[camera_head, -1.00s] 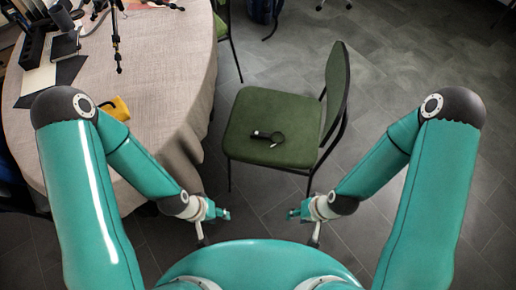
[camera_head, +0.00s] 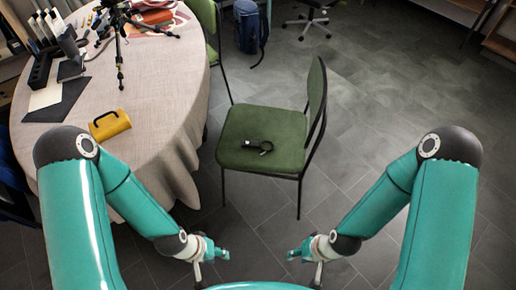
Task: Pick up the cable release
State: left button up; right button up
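A small black object with a ring-like round end (camera_head: 262,146) lies on the green seat of a chair; it may be the cable release, but it is too small to be sure. My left gripper (camera_head: 222,254) is at the lower middle, below the chair in the view and apart from it. My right gripper (camera_head: 295,254) is to its right, also apart from the chair. Both look empty. Their fingers are too small to tell open from shut.
The green chair (camera_head: 268,122) stands right of a round cloth-covered table (camera_head: 150,85). The table carries a yellow case (camera_head: 110,125), a black tripod (camera_head: 119,50) and dark boxes (camera_head: 72,68). A blue backpack (camera_head: 247,26) is on the floor behind. Floor right of the chair is clear.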

aim_at(253, 144)
jog(key=i, duration=1.1)
jog(key=z, duration=2.65)
jog(key=k, duration=1)
jog(key=u, duration=0.7)
jog(key=i, duration=0.25)
jog(key=u, duration=0.4)
